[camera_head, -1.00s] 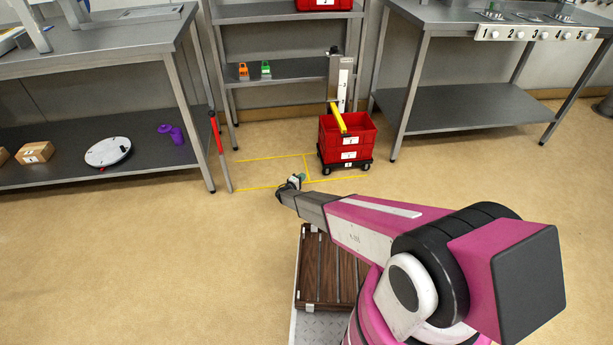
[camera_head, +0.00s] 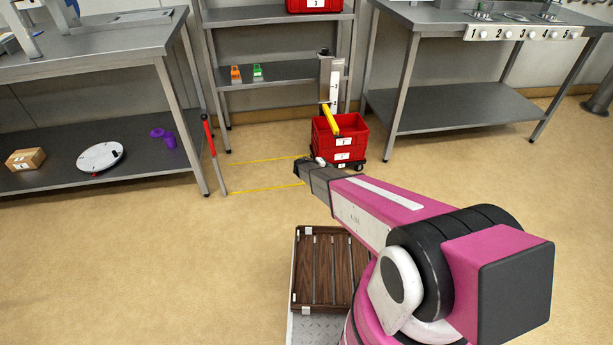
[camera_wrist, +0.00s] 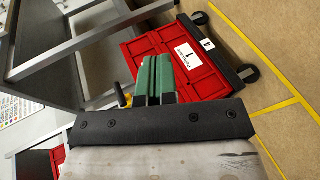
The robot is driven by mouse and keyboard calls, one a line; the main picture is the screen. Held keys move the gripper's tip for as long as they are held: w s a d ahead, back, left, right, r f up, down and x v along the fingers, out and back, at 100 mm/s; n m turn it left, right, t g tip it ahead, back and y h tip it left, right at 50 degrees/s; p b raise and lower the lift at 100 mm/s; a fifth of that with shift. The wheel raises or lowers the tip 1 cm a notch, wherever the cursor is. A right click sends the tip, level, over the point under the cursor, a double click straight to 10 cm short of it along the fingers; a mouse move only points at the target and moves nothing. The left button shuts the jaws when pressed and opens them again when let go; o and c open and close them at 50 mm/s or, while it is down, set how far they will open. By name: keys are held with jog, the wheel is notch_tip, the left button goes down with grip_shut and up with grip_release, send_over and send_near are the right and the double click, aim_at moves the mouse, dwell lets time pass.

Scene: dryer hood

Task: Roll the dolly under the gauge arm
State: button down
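The black wheeled dolly (camera_head: 358,166) stands on the floor in front of the shelf rack, bearing stacked red crates (camera_head: 343,142). In the wrist view a crate (camera_wrist: 200,75) fills the middle, with the dolly's edge and black wheels (camera_wrist: 250,74) beyond it. The yellow gauge arm (camera_head: 330,119) juts from a grey post (camera_head: 330,80) with a white scale and overlaps the top crate in view. My gripper (camera_head: 304,166) is just left of the dolly. Its green fingers (camera_wrist: 153,78) look close together, in front of the crate; contact is unclear.
Yellow floor lines (camera_head: 265,176) run left of the dolly. A red-topped pole (camera_head: 213,150) stands by the left bench (camera_head: 80,172). The right bench (camera_head: 450,110) stands right of the dolly. Open floor (camera_head: 470,180) lies in front.

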jog(key=s+d+r+m+g+y, duration=0.1)
jog(key=s+d+r+g+y, duration=0.1)
jog(key=s+r, duration=0.7)
jog(key=s+d+r+m+g+y, duration=0.2)
jog(key=s+d+r+y, duration=0.3)
jog(key=s+r, duration=0.5)
jog(key=s+d+r+m+g+y, duration=0.2)
jog(key=s+d+r+y, duration=0.2)
jog(key=s+r, duration=0.5)
jog(key=s, duration=0.4)
jog(key=shift+s+r+y, duration=0.2)
jog(key=shift+r+y, duration=0.15)
jog(key=shift+y, duration=0.05)
